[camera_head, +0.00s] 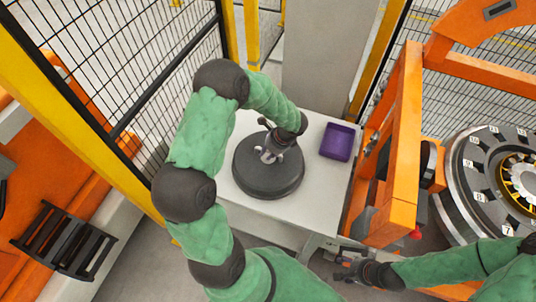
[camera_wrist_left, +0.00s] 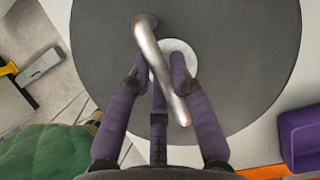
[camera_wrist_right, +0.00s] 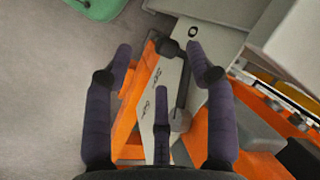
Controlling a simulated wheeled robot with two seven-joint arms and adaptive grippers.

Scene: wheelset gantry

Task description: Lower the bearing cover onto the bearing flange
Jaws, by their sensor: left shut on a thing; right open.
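The bearing cover (camera_head: 262,188) is a wide dark grey disc lying flat on or just above the white table at the centre; I cannot tell any gap. In the left wrist view, the cover (camera_wrist_left: 105,45) carries a bent metal handle (camera_wrist_left: 152,50) over a pale round centre. My left gripper (camera_head: 268,154) is above the disc, its fingers (camera_wrist_left: 157,78) shut on that handle. A large round part with numbered marks (camera_head: 482,178), possibly holding the bearing flange, stands at the right, cut by the picture edge. My right gripper (camera_head: 347,268) is open and empty at lower right.
A purple bin (camera_head: 337,142) stands on the white table (camera_head: 312,130) right of the cover. An orange frame (camera_head: 398,150) rises between the table and the numbered part. Yellow-framed mesh fencing (camera_head: 130,70) stands behind and left. A black rack (camera_head: 65,241) lies at the left.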

